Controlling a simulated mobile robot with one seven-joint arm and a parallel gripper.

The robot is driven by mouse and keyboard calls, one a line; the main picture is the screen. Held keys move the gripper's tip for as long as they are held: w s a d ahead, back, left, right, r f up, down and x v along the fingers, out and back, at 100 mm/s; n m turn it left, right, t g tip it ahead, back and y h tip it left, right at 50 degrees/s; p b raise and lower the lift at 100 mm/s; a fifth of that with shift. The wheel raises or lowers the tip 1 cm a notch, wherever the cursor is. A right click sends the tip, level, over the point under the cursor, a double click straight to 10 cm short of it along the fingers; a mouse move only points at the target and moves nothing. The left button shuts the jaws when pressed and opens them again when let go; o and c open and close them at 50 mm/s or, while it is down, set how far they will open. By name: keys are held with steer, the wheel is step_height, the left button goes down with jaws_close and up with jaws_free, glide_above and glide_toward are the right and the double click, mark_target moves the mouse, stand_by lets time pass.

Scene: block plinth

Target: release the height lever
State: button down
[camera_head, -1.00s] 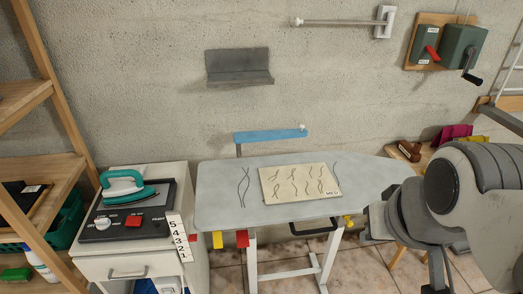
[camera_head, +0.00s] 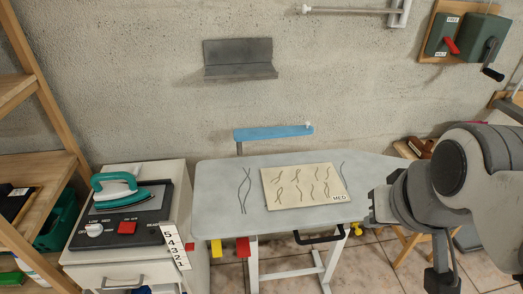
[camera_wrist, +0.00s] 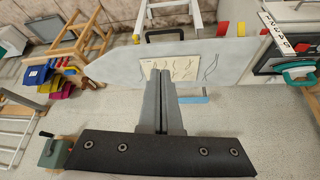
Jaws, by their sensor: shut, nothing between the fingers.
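The grey ironing board (camera_head: 225,185) stands on white legs by the wall. Under its front edge are a yellow tab (camera_head: 216,249), a red tab (camera_head: 243,247), a black bar handle (camera_head: 318,238) and a yellow knob (camera_head: 357,229); I cannot tell which is the height lever. A number scale (camera_head: 176,247) hangs near the left end. The wrist view shows the black handle (camera_wrist: 165,33) and red tab (camera_wrist: 222,27) beyond the fingertips. My gripper (camera_wrist: 160,72) is shut and empty, in front of the board in that view, apart from the handle and tabs.
A patterned cloth (camera_head: 305,187) marked MED lies on the board. A cabinet (camera_head: 114,275) with a teal iron (camera_head: 117,187) stands left, beside wooden shelves (camera_head: 45,170). A blue bar (camera_head: 272,133) is behind the board. Wooden stools (camera_wrist: 75,45) and coloured fabrics (camera_wrist: 50,78) stand nearby.

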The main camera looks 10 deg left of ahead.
steer(key=w+a+f+n+g+b, duration=0.2)
steer(key=w+a+f+n, duration=0.1)
steer(key=w+a+n, duration=0.15)
steer(key=n+g+b, duration=0.4)
steer(key=n+b, duration=0.1)
steer(key=n, duration=1.1)
glide_above(244, 252)
step_height(244, 252, down, 18)
steer(key=shift+r, duration=0.2)
step_height(244, 252, down, 14)
steer(key=b, duration=0.3)
